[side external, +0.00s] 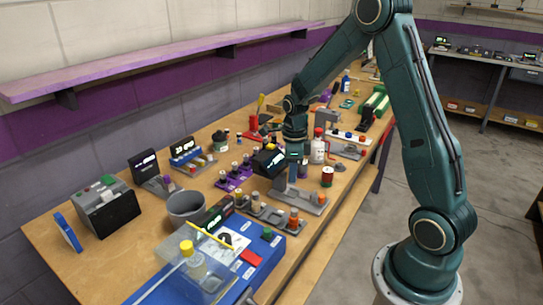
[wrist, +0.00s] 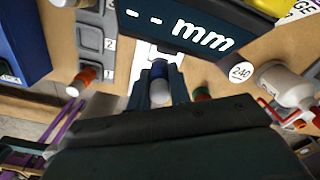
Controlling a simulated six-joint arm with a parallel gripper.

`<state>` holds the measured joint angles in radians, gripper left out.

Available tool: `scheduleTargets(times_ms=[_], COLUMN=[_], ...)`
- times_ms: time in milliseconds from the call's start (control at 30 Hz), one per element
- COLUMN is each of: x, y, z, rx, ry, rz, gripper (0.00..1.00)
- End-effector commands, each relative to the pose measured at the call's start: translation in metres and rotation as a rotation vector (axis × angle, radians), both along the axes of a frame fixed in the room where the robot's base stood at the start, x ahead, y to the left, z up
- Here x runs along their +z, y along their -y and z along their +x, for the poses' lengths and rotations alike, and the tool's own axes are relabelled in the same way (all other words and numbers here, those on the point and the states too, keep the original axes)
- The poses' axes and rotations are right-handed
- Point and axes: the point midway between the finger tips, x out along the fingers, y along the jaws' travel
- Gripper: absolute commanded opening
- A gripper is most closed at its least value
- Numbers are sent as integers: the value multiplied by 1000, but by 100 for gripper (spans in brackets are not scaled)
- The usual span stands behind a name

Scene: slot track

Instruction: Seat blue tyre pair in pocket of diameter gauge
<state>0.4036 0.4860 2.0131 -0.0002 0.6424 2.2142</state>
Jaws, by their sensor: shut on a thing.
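In the wrist view, the blue tyre pair (wrist: 159,69) is a small blue and pale grey cylinder between my gripper's fingers (wrist: 160,90). The diameter gauge's dark display (wrist: 190,25) reads "-- mm", just beyond the held piece. A white part (wrist: 144,62) below the display shows beside the fingers. I cannot tell whether the piece touches it, and the pocket itself is hidden. In the side view, my gripper (side external: 293,172) points down beside the dark display (side external: 268,161), and the held piece is too small to make out.
A grey numbered track (wrist: 92,40) holds an orange and white cylinder (wrist: 80,82). A white bottle (side external: 318,150) and a dark red and green cylinder (side external: 327,176) stand close to the right of my gripper. A blue case (side external: 235,268) lies at the front. The bench is crowded.

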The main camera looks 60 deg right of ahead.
Motion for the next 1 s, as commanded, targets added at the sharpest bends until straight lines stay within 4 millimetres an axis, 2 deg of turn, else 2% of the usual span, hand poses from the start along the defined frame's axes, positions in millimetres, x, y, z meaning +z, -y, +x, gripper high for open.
scheduleTargets(times_ms=[333, 867, 900, 967, 1000], x=[-37, -43, -43, -43, -43], y=[0, 0, 0, 0, 0], z=[-1, 0, 0, 0, 0], rx=[0, 0, 0, 0, 0], ry=[-3, -1, -1, -1, -1], rz=[2, 1, 1, 1, 1], gripper=[0, 0, 28, 39, 42])
